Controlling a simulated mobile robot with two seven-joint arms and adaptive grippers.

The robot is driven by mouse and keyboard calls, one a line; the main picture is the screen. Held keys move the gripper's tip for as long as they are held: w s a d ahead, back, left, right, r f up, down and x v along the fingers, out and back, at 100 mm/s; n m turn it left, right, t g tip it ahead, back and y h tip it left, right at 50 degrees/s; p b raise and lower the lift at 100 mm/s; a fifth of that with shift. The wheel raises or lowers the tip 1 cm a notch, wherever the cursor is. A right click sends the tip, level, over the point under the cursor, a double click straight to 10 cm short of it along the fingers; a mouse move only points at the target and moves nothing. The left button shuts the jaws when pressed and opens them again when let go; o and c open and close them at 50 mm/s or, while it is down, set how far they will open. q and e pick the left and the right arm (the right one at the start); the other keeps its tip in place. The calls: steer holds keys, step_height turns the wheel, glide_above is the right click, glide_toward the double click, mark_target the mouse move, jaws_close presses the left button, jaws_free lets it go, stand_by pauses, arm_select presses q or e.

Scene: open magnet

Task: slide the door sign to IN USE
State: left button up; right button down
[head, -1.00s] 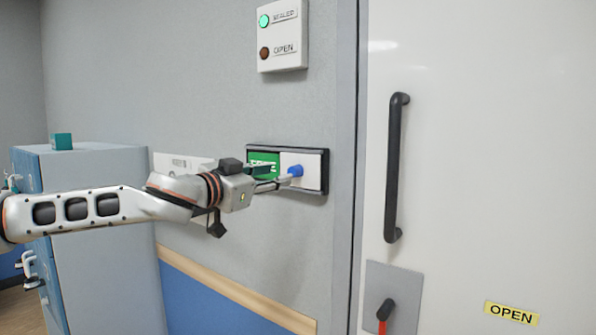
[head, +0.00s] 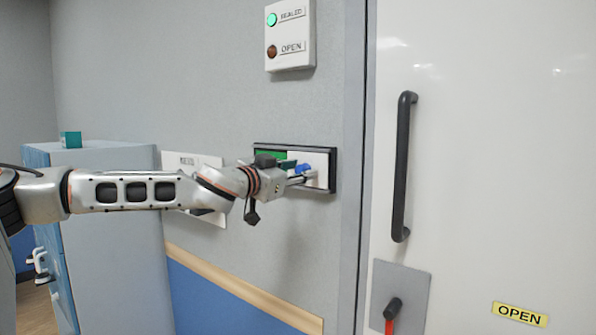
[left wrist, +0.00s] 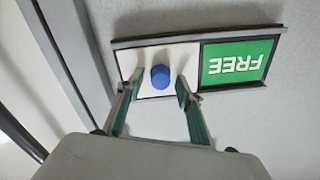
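The door sign (head: 333,170) is a black-framed panel on the grey wall, left of the door. Its white sliding plate (head: 318,162) covers the right part and carries a blue knob (head: 303,169). The green part (head: 270,154) is at the left, largely hidden behind my gripper in the head view. In the left wrist view the green part (left wrist: 235,62) reads FREE, upside down. My left gripper (head: 297,173) is at the knob; in the left wrist view its open fingers (left wrist: 154,90) stand on either side of the blue knob (left wrist: 160,76), with gaps visible. My right gripper is not in view.
A white door with a dark vertical handle (head: 403,165) stands at the right, with a red-ended lever (head: 391,312) and a yellow OPEN label (head: 520,315). A SEALED/OPEN light box (head: 290,36) hangs above the sign. A grey-blue cabinet (head: 110,230) stands at the left.

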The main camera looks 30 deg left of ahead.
arm_select(q)
jaws_close()
steer(key=w+a, duration=0.1)
steer(key=a, duration=1.2)
steer(key=shift+a, duration=0.25)
jaws_free()
steer(key=shift+a, duration=0.15)
steer(key=s, duration=1.2)
steer(key=shift+a, duration=0.25)
